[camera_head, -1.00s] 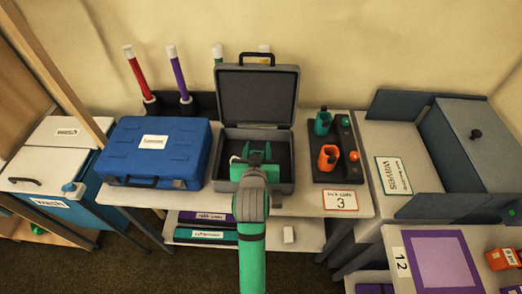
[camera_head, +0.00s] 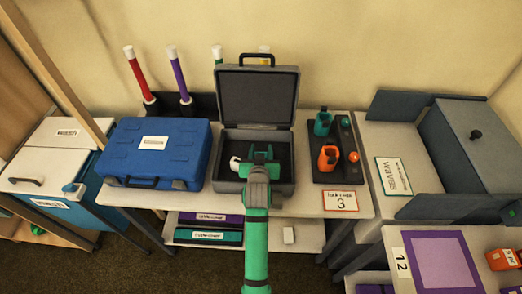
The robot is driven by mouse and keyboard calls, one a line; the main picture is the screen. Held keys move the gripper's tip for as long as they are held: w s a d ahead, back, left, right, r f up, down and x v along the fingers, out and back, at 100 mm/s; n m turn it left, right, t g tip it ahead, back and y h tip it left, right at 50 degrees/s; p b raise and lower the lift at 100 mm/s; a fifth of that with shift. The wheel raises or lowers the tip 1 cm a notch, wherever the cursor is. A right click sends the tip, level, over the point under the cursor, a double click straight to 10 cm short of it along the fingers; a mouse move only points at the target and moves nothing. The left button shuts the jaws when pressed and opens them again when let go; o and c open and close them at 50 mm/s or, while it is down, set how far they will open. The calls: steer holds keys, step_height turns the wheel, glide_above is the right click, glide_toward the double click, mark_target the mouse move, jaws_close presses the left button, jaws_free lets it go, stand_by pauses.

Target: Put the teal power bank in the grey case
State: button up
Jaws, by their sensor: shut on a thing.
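The grey case (camera_head: 284,187) stands open on the middle table with its lid (camera_head: 259,98) raised against the back. My gripper (camera_head: 262,154) is over the dark inside of the case, near its middle. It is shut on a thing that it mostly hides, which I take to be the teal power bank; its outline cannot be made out. A small white thing (camera_head: 235,163) shows just left of my gripper, in the left part of the case. Whether the held thing touches the case floor cannot be told.
A closed blue case (camera_head: 154,150) stands close on the left. On the right a dark rack (camera_head: 330,176) holds teal and orange items, with a card (camera_head: 340,201) marked 3 in front. Red and purple sticks stand behind. A grey bin (camera_head: 465,150) is further right.

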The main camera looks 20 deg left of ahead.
steer(key=shift+f, duration=0.2)
steer(key=shift+s+f, duration=0.1)
steer(key=shift+f, duration=0.5)
steer(key=o, duration=0.9)
steer(key=shift+f, duration=0.15)
steer(key=shift+c, duration=0.2)
steer(key=shift+r, duration=0.45)
steer(key=v, duration=1.2)
steer(key=shift+r, duration=0.45)
